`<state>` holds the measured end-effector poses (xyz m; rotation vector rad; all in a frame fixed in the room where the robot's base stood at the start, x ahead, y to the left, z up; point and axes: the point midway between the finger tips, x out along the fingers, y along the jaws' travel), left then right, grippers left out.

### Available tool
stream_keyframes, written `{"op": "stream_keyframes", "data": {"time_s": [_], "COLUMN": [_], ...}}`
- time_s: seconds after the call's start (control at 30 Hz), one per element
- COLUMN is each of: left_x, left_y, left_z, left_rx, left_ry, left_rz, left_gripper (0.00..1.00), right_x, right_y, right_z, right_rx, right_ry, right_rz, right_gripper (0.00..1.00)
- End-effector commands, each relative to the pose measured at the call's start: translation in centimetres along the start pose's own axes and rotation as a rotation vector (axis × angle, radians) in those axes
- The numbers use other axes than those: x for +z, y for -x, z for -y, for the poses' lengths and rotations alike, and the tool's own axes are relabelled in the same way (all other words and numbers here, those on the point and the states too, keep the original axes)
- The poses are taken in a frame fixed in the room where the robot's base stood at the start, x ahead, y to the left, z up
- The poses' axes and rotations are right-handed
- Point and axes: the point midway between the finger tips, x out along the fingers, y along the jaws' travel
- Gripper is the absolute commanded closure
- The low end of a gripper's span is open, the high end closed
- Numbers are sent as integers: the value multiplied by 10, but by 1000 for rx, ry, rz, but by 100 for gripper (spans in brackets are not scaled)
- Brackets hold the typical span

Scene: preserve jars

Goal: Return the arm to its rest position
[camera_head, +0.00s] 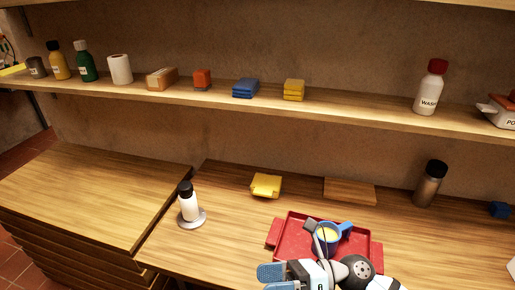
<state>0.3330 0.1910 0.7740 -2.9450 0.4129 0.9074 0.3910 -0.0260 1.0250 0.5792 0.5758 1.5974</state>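My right gripper (274,278) is at the bottom edge, in front of the red tray. Its arm comes in from the lower right. The blue finger pads point left, and the lower one is cut off by the frame, so the gap between them is unclear. I see nothing held in it. My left gripper is not in view. The red tray (291,231) lies on the table and is partly hidden by my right arm. A blue cup (344,229) with yellow contents stands in it.
A white, black-capped bottle (189,206) stands on a round base at left. A yellow cloth (266,185), a wooden board (349,191) and a dark bottle (429,184) are behind the tray. A shelf (360,110) with bottles and sponges crosses above. The left worktop (90,195) is bare.

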Motion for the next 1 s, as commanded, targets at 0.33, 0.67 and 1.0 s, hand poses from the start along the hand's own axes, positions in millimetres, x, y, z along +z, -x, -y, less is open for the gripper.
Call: {"op": "stream_keyframes", "data": {"time_s": [0.33, 0.67, 1.0], "left_x": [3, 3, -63], "left_y": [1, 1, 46], "left_z": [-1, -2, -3], "left_rx": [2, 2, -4], "left_ry": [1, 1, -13], "left_rz": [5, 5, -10], "left_gripper": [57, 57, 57], "right_x": [-30, -202, -181], "right_y": [98, 163, 169], "right_z": [80, 111, 55], "right_rx": [37, 27, 22], "right_ry": [-1274, -2117, -2238], "right_rz": [1193, 1858, 1958], "right_gripper": [0, 0, 0]}}
